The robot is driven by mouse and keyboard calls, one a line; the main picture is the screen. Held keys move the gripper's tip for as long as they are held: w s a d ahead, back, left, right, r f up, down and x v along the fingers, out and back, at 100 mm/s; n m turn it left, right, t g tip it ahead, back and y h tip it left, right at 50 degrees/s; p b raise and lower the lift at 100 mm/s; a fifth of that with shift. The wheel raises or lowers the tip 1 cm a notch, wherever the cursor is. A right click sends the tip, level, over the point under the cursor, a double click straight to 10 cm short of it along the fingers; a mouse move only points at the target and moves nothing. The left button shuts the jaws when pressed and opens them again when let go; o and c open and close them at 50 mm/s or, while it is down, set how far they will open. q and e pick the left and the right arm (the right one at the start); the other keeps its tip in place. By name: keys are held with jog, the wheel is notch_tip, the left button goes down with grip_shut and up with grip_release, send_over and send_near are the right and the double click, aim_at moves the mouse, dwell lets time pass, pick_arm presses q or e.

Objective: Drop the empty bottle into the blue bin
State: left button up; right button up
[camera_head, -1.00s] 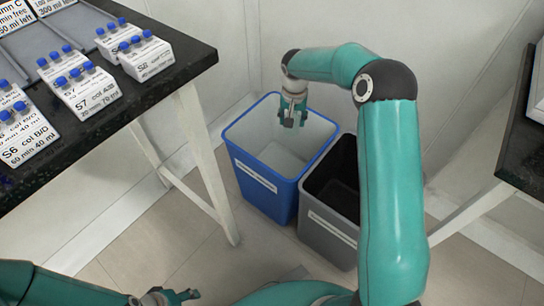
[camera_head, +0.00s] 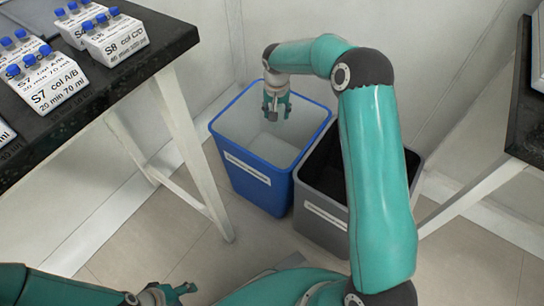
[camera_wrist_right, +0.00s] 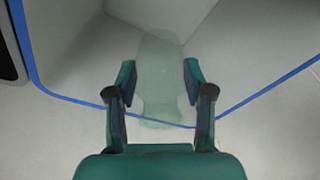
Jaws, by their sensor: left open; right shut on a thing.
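The empty bottle (camera_wrist_right: 158,70) is clear and pale green, and hard to make out. In the right wrist view it lies between the fingers of my right gripper (camera_wrist_right: 160,105), which is shut on it. In the head view the right gripper (camera_head: 276,106) points down over the open mouth of the blue bin (camera_head: 250,178); the bottle is too faint there to outline. In the right wrist view the bin's blue rim (camera_wrist_right: 75,98) runs behind and around the bottle. My left gripper (camera_head: 184,291) is open and empty, low at the bottom of the head view.
A grey bin (camera_head: 322,215) with a dark inside stands just right of the blue bin. A dark-topped table (camera_head: 150,48) with white racks of blue-capped vials (camera_head: 115,38) is at left. Another dark table edge (camera_head: 525,130) is at right. Walls stand close behind the bins.

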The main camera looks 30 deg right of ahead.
jog(key=shift+f, duration=0.45)
jog(key=o, duration=1.3)
jog(key=shift+c, duration=0.2)
jog(key=shift+r, duration=0.1)
jog(key=r, duration=0.7)
jog(key=s+a+r, duration=0.1)
jog(key=r, duration=0.2)
jog(key=shift+s+r, duration=0.1)
jog(key=shift+r, duration=0.05)
jog(key=shift+s+r, duration=0.1)
jog(key=shift+r, duration=0.55)
